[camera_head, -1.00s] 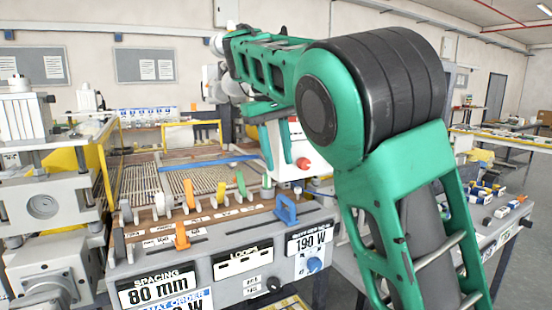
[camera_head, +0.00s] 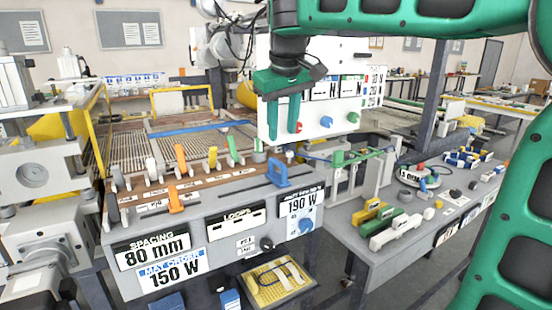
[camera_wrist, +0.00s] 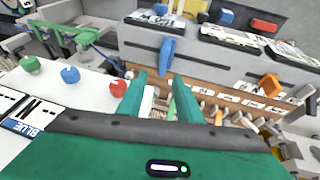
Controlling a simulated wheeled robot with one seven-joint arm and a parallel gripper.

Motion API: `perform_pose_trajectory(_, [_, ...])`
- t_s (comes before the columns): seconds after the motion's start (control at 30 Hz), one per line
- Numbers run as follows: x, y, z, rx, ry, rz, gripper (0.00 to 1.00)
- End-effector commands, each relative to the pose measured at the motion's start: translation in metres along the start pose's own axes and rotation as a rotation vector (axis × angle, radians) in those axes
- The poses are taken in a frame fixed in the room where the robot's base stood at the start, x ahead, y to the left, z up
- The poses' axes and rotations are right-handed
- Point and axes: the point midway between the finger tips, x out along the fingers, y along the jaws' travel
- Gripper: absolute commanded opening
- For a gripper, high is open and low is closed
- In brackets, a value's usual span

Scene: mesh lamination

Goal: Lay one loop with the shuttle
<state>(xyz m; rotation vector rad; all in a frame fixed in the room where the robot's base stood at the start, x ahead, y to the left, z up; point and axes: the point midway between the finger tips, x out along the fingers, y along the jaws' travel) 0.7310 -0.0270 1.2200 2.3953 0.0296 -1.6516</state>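My gripper (camera_head: 283,133) points down in front of the white control panel (camera_head: 340,125) and above the right end of the grey console. Its two green fingers stand apart with nothing held between them; the wrist view shows the same gap (camera_wrist: 160,82). A blue handle (camera_head: 278,174) stands on the console's right end, below and apart from the fingers. It also shows in the wrist view (camera_wrist: 167,50), beyond the fingertips. I cannot tell for sure which piece is the shuttle. The mesh bed (camera_head: 190,146) lies behind the console, with a blue bar (camera_head: 200,129) across it.
Orange, yellow, green and white levers stand along a wooden rail (camera_head: 210,181). The console (camera_head: 205,232) reads 80 mm, 150 W and 190 W. Yellow, green and white blocks (camera_head: 380,222) lie on the right bench (camera_head: 345,240). A green-topped stand (camera_head: 350,158) rises between console and bench.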

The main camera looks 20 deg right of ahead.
Motion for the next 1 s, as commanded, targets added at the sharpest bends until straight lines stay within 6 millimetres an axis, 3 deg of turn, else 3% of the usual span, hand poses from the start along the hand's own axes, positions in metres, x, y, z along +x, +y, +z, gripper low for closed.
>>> perform_pose_trajectory(0.27, [-0.002, -0.009, 0.003, -0.006, 0.042, 0.017, 0.33])
perform_pose_trajectory(0.8, [0.082, -0.008, 0.000, -0.006, 0.039, 0.016, 0.33])
perform_pose_trajectory(1.0, [0.099, -0.008, -0.001, -0.008, 0.041, 0.016, 0.33])
